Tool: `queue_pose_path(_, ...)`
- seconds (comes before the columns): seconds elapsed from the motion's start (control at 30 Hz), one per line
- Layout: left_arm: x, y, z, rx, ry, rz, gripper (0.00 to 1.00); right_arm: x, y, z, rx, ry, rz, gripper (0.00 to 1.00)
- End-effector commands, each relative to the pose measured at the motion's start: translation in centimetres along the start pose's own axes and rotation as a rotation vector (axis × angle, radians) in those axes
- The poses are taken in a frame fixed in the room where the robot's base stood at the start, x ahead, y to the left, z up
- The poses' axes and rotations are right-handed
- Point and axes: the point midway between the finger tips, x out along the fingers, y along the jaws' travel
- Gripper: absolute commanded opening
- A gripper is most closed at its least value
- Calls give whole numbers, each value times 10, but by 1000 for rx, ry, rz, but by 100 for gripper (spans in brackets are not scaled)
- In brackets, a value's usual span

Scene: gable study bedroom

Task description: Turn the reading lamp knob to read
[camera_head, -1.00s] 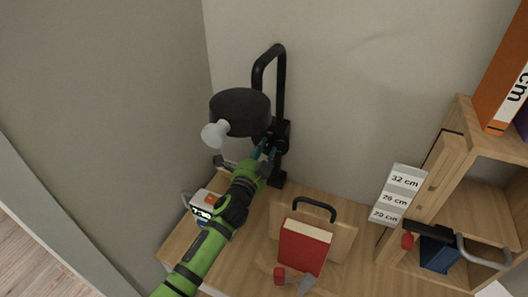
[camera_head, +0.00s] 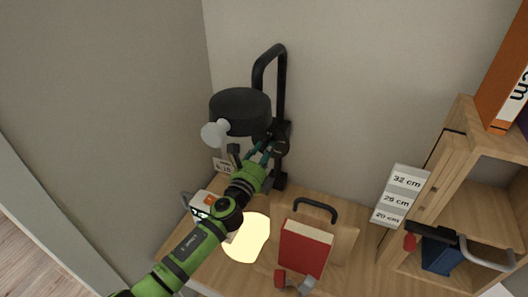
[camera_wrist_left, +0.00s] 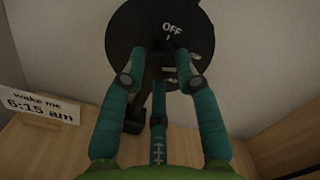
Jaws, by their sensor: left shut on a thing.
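The black reading lamp (camera_head: 241,108) hangs on a bent black arm against the wall, with a pale round end on a stalk at its left. My left gripper (camera_head: 267,148) is at the black dial on the lamp's post. In the left wrist view, the round dial (camera_wrist_left: 125,25) carries the word OFF at its top and a small white mark under it. My left gripper (camera_wrist_left: 165,58) is shut on the dark knob (camera_wrist_left: 158,62) at the dial's middle. Other markings are partly hidden by the fingers. A bright pool of light (camera_head: 246,240) lies on the desk.
A red book (camera_head: 305,248) stands to the right. A wooden shelf (camera_head: 447,155) is further right.

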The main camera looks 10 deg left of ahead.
Motion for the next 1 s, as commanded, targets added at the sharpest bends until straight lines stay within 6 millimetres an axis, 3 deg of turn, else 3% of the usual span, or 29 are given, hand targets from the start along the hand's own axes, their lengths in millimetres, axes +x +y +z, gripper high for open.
queue_pose_path(1.0, 0, 0, 2, 941, 31, -45, 0, -26, 0, -3, 0, 0, -1, 0)
